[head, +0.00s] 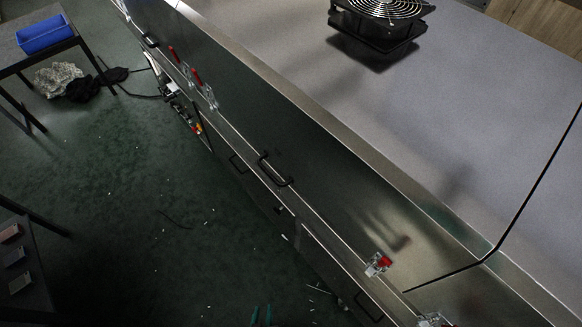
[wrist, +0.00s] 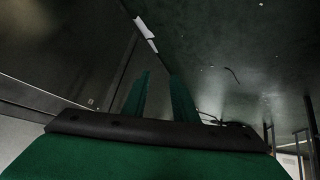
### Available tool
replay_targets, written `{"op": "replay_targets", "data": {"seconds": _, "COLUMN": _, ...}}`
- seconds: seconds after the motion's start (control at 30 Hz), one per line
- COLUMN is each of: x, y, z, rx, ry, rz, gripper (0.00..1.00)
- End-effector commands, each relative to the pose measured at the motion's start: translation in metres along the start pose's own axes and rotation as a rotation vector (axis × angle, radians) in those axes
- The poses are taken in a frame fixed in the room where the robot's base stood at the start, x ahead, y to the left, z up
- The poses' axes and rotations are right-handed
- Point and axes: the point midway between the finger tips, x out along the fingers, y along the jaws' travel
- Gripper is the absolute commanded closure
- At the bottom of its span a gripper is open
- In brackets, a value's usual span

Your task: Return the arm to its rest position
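My gripper (head: 262,314) shows only as two green fingertips at the bottom edge of the head view, over the dark green floor. It also shows in the wrist view (wrist: 160,76), where its two green fingers stand apart with nothing between them. The gripper is open and empty. The rest of my arm is out of the head view. The long tunnel dryer (head: 330,185) runs diagonally to the right of the gripper in the head view. I see no contact between them.
Dark handles (head: 275,170) and red-handled clamps (head: 380,262) stick out from the dryer's side. A black fan (head: 375,40) sits on its top. A table with a blue bin (head: 45,35) stands upper left; a dark stand (head: 22,285) is lower left. Floor between is mostly open, with small debris.

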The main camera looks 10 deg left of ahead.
Motion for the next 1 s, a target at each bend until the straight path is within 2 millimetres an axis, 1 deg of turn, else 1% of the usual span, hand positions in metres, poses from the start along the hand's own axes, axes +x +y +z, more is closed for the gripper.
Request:
{"op": "replay_targets", "data": {"seconds": 0.03, "x": -0.023, "y": 0.013, "z": -0.015, "rx": 0.048, "ry": 0.046, "rz": 0.009, "gripper": 0.74}}
{"op": "replay_targets", "data": {"seconds": 0.17, "x": -0.079, "y": 0.049, "z": -0.062, "rx": 0.145, "ry": 0.189, "rz": 0.041, "gripper": 0.74}}
{"op": "replay_targets", "data": {"seconds": 0.2, "x": -0.097, "y": 0.062, "z": -0.077, "rx": 0.169, "ry": 0.232, "rz": 0.057, "gripper": 0.74}}
{"op": "replay_targets", "data": {"seconds": 0.27, "x": -0.124, "y": 0.08, "z": -0.099, "rx": 0.199, "ry": 0.296, "rz": 0.082, "gripper": 0.74}}
{"op": "replay_targets", "data": {"seconds": 0.3, "x": -0.142, "y": 0.092, "z": -0.113, "rx": 0.218, "ry": 0.338, "rz": 0.1, "gripper": 0.74}}
{"op": "replay_targets", "data": {"seconds": 0.37, "x": -0.168, "y": 0.109, "z": -0.134, "rx": 0.239, "ry": 0.397, "rz": 0.129, "gripper": 0.74}}
{"op": "replay_targets", "data": {"seconds": 0.4, "x": -0.185, "y": 0.119, "z": -0.146, "rx": 0.25, "ry": 0.432, "rz": 0.147, "gripper": 0.74}}
{"op": "replay_targets", "data": {"seconds": 0.5, "x": -0.22, "y": 0.14, "z": -0.172, "rx": 0.272, "ry": 0.506, "rz": 0.187, "gripper": 0.74}}
{"op": "replay_targets", "data": {"seconds": 0.6, "x": -0.244, "y": 0.154, "z": -0.19, "rx": 0.283, "ry": 0.556, "rz": 0.216, "gripper": 0.74}}
{"op": "replay_targets", "data": {"seconds": 0.7, "x": -0.257, "y": 0.162, "z": -0.2, "rx": 0.29, "ry": 0.584, "rz": 0.232, "gripper": 0.74}}
{"op": "replay_targets", "data": {"seconds": 0.77, "x": -0.259, "y": 0.163, "z": -0.201, "rx": 0.29, "ry": 0.59, "rz": 0.236, "gripper": 0.74}}
{"op": "replay_targets", "data": {"seconds": 1.0, "x": -0.259, "y": 0.163, "z": -0.201, "rx": 0.29, "ry": 0.59, "rz": 0.236, "gripper": 0.74}}
